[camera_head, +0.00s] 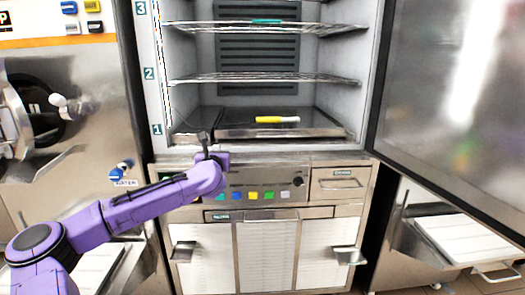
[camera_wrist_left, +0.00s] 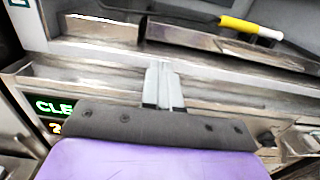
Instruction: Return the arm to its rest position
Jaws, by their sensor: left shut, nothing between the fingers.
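My purple left arm (camera_head: 145,202) reaches in from the left in the head view. Its gripper (camera_head: 205,140) is in front of the lower front edge of the open freezer cabinet (camera_head: 257,145), near the shelf level marked 1. In the left wrist view the gripper's fingers (camera_wrist_left: 163,80) are shut together with nothing between them. They point toward the cabinet's metal ledge; I cannot tell whether they touch it. My right gripper is not in view.
A yellow-handled tool (camera_head: 277,119) lies on the cabinet's bottom level, under two wire shelves (camera_head: 262,78). The cabinet door (camera_head: 455,90) stands open at the right. A control panel (camera_head: 262,187) with coloured buttons is below the cabinet. A steel machine (camera_head: 95,75) stands at the left.

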